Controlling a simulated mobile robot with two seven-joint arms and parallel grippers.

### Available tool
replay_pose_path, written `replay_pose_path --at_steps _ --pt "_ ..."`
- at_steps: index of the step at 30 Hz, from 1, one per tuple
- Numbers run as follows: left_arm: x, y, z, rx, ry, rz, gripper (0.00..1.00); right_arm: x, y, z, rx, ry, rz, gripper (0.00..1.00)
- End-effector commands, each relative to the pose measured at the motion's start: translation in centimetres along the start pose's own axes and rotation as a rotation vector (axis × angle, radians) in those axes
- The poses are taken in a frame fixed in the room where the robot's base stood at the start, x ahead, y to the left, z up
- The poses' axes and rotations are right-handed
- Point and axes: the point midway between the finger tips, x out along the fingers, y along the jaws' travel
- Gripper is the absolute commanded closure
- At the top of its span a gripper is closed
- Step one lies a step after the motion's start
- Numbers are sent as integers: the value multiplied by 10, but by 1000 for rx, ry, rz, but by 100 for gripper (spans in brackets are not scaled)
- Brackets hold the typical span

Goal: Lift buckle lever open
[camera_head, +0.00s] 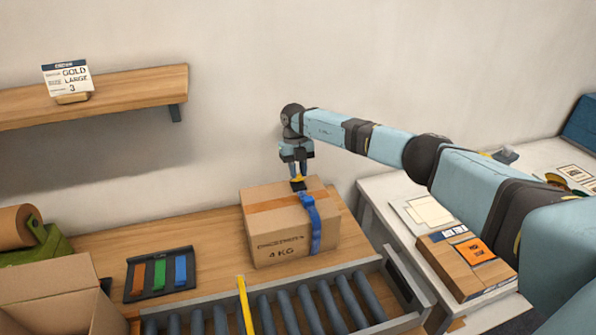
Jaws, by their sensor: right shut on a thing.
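A closed cardboard box (275,242) marked 4 KG stands on the wooden bench, beside the rollers. A blue strap (315,232) hangs down its front right side from the top. A small dark buckle (298,187) with a yellow part above it sits at the back of the box top, by the strap's upper end. My right gripper (299,175) points down over the box top and is shut on the buckle lever; its fingertips partly hide the lever, so its angle is not clear. My left gripper is not in view.
An open carton (62,290) stands at left. A shelf (125,92) bears an order card (68,78). A side table (378,197) stands right.

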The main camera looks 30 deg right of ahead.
Motion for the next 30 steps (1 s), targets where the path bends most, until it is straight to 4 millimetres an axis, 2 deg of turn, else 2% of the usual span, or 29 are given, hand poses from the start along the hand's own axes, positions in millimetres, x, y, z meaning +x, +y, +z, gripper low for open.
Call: replay_pose_path --at_steps 2,3,5,6,14,17,23,30 --pt "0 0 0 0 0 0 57 0 0 0 0 -1 0 100" --pt "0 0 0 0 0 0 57 0 0 0 0 -1 0 70" --pt "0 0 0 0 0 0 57 0 0 0 0 -1 0 56" --pt "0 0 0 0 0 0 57 0 0 0 0 -1 0 53" --pt "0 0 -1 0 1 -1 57 -1 0 0 1 -1 0 53" --pt "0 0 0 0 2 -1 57 -6 0 -1 1 -2 1 53" --pt "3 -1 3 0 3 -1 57 -40 0 -8 -1 -6 1 53" --pt "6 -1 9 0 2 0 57 -98 0 -22 1 -6 1 53"
